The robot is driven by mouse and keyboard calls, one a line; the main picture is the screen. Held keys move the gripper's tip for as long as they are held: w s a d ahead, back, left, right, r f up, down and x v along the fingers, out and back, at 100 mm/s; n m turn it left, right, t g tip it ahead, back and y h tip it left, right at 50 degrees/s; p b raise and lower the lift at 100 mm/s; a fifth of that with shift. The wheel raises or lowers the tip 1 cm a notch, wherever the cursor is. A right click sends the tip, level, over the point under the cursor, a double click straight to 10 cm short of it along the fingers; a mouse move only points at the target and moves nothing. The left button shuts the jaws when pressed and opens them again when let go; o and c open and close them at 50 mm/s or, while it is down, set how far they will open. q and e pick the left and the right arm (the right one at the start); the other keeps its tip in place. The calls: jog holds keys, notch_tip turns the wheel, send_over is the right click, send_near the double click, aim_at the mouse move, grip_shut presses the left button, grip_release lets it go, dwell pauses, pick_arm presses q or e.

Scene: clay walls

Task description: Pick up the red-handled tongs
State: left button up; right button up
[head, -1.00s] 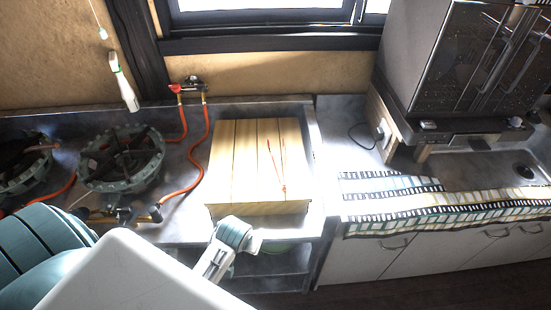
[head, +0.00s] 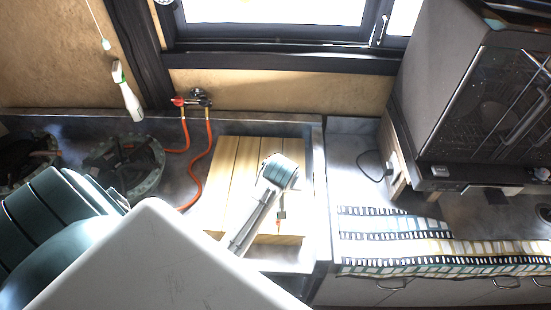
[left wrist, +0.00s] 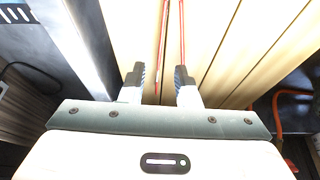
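The red-handled tongs show in the left wrist view (left wrist: 162,45) as two thin red-edged arms running away from my gripper over pale wooden planks. My left gripper (left wrist: 160,75) has its two dark-tipped fingers apart, with the near part of the tongs in line with the gap between them. I cannot tell whether the fingers touch the tongs. In the head view my left gripper (head: 281,215) is over the wooden board (head: 232,180), and the arm hides most of the tongs. My right gripper is not in view.
Gas burners (head: 122,163) with a red hose (head: 196,170) stand left of the board. A dark oven-like appliance (head: 490,115) is at the right, above a patterned cloth (head: 400,240). The counter strip (head: 350,160) between board and appliance is mostly clear.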

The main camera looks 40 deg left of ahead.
pick_arm(q)
jog(key=shift+a+f, duration=0.25)
jog(key=shift+f, duration=0.4)
jog(key=p+x, duration=0.1)
jog(key=x, duration=0.1)
jog(key=p+x, duration=0.1)
jog(key=x, duration=0.1)
jog(key=shift+w+f+p, duration=0.3)
jog(key=shift+w+p, duration=0.05)
jog(key=shift+w+f, duration=0.1)
jog(key=shift+f, duration=0.35)
grip_shut()
